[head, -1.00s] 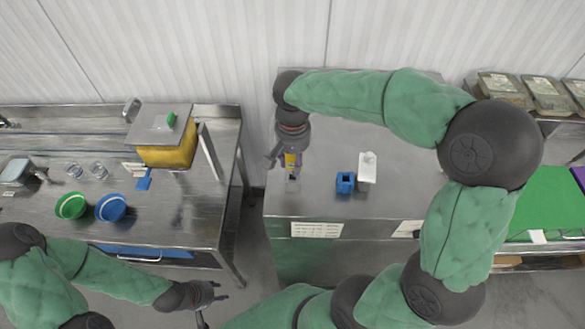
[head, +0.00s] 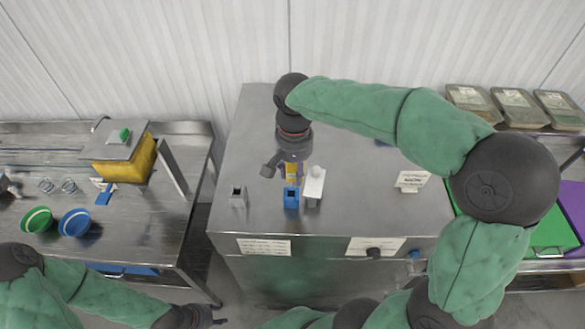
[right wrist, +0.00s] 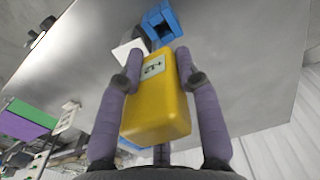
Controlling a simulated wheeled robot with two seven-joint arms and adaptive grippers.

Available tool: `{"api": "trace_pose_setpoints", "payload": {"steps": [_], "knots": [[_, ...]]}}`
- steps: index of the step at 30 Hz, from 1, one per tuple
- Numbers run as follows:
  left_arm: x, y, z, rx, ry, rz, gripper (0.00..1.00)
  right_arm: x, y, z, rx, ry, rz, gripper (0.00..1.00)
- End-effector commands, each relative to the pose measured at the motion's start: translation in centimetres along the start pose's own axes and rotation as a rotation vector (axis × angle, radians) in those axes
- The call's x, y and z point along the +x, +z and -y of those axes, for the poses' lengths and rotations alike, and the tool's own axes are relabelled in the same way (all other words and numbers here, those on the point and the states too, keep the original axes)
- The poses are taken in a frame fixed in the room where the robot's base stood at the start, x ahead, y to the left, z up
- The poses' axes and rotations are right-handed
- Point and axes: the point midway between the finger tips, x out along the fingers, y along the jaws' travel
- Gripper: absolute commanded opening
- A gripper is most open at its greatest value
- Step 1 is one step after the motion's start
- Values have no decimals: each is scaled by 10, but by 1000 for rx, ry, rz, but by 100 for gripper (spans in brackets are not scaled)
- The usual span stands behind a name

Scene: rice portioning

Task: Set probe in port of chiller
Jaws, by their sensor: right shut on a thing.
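My right gripper (head: 287,168) is shut on a yellow block-like probe (head: 292,171). In the right wrist view the probe (right wrist: 158,100) sits between the two purple fingers and has a small pale label. The chiller (head: 350,215) is the steel cabinet under it. A blue open-topped port (head: 291,198) stands on its top, just in front of the probe in the head view. The port also shows beyond the probe in the right wrist view (right wrist: 160,20); contact cannot be told. My left gripper (head: 208,318) is low at the left; its opening is unclear.
A white upright piece (head: 313,186) stands close to the right of the blue port. A grey open-topped holder (head: 239,197) stands to the left. A white sign (head: 411,181) is further right. The left table holds a yellow container (head: 125,160) and bowls (head: 74,222).

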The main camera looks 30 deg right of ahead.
Motion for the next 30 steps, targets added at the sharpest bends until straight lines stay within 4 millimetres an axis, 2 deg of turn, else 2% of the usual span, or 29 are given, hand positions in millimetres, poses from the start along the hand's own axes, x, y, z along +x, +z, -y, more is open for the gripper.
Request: {"api": "trace_pose_setpoints", "payload": {"steps": [8, 24, 30], "knots": [[8, -2, 4, -2, 0, -4, 40, 12, 0, 0, 0, 0, 0, 0], [38, -3, 14, -1, 0, -3, 40, 54, 0, 0, 0, 0, 0, 0], [42, -3, 15, -1, 0, -3, 40, 59, 0, 0, 0, -1, -1, 0]]}}
